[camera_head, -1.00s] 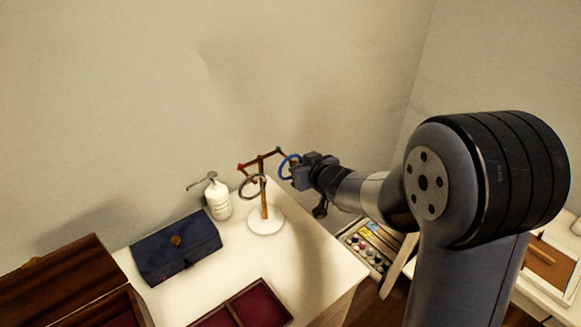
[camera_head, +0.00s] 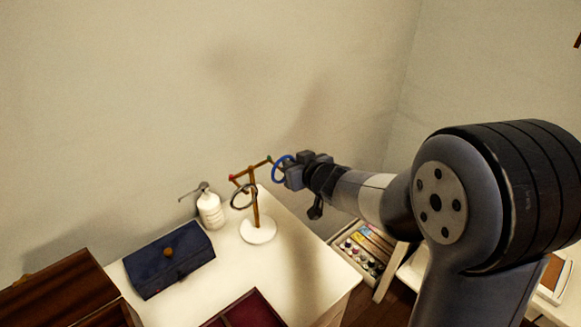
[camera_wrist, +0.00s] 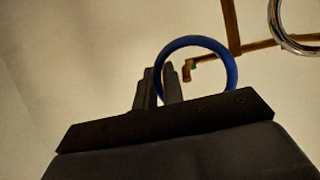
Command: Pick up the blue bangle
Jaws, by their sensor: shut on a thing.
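The blue bangle (camera_head: 277,162) is at my gripper (camera_head: 283,177), to the right of the wooden stand (camera_head: 255,212) in the head view. In the wrist view the bangle (camera_wrist: 234,67) stands up as a ring, and my gripper (camera_wrist: 160,77) is shut on its left side. The green-tipped end of the stand's arm (camera_wrist: 190,66) shows within the ring's outline in the wrist view. I cannot tell whether the bangle still hangs around that arm or is clear of it. A silver bangle (camera_head: 233,199) hangs on the stand's left arm.
A white pump bottle (camera_head: 211,211) and a blue pouch (camera_head: 168,260) are left of the stand on the white table (camera_head: 300,245). A red-lined tray (camera_head: 247,310) and a wooden box (camera_head: 60,290) are in front. A tray of small items (camera_head: 364,250) is lower right.

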